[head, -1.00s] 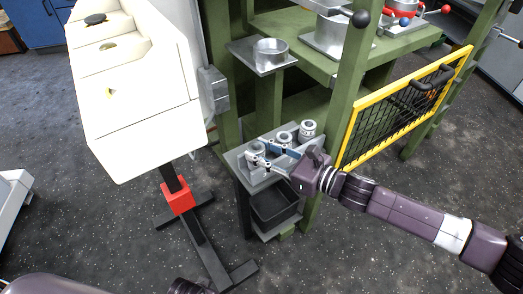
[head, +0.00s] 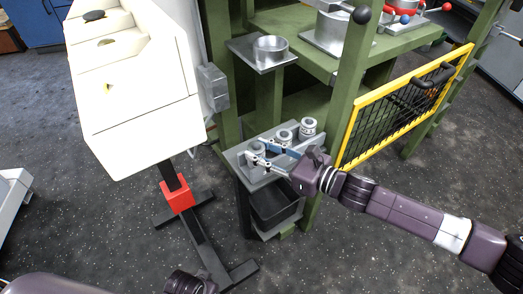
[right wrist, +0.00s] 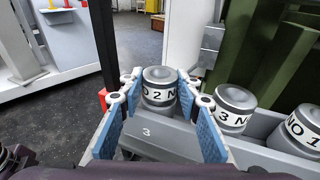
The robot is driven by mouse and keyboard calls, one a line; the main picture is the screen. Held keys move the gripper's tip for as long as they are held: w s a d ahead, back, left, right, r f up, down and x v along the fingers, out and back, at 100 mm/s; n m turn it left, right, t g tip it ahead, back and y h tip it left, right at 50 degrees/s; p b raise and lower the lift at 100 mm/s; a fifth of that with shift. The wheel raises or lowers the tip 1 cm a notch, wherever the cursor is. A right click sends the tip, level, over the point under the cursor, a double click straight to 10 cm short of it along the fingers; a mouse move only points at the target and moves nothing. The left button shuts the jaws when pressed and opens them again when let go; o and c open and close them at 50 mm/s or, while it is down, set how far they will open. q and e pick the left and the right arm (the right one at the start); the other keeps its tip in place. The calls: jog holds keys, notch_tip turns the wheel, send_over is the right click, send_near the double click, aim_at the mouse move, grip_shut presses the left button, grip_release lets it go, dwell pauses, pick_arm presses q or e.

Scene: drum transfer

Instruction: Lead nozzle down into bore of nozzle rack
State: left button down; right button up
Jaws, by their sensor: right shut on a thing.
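My right gripper (right wrist: 157,95) is shut on a grey nozzle (right wrist: 159,82) with a white band marked 2, its blue finger pads on either side. In the head view this right gripper (head: 261,152) reaches in from the right, at the left end of the grey nozzle rack (head: 247,176). The held nozzle stands about upright at the rack position marked 3 (right wrist: 147,132). Its lower end and the bore are hidden, so I cannot tell how deep it sits. My left gripper is not in view.
A nozzle marked 3 (right wrist: 234,108) and a nozzle marked 1 (right wrist: 303,128) stand to the right in the rack. A black bin (head: 274,207) is below. A green frame (head: 349,85), a yellow mesh gate (head: 405,108) and a cream cabinet (head: 140,100) stand close by.

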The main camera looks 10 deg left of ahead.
jog(key=o, duration=1.3)
jog(key=shift+s+d, duration=0.1)
jog(key=shift+d, duration=0.05)
jog(key=v, duration=1.1)
jog(key=shift+d, duration=0.3)
jog(key=shift+s+r, duration=0.1)
jog(key=shift+s, duration=0.05)
